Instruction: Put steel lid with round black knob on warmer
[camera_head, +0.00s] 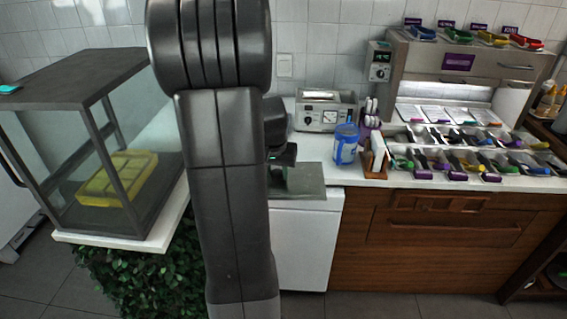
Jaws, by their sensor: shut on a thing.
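My arm stands across the middle of the camera_head view and hides much of the counter behind it. My gripper (284,158) shows only in part, as a dark shape just right of the arm, low over the counter. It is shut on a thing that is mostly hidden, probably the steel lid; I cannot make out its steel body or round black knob. A silver box with a dial and a rectangular top (324,112), likely the warmer, stands at the back of the counter, to the right of and beyond my gripper.
A grey-green panel (305,182) lies at the counter's front edge. Topping trays with coloured scoops (460,160) fill the right. A glass case (100,130) with a yellow tray (118,180) stands left.

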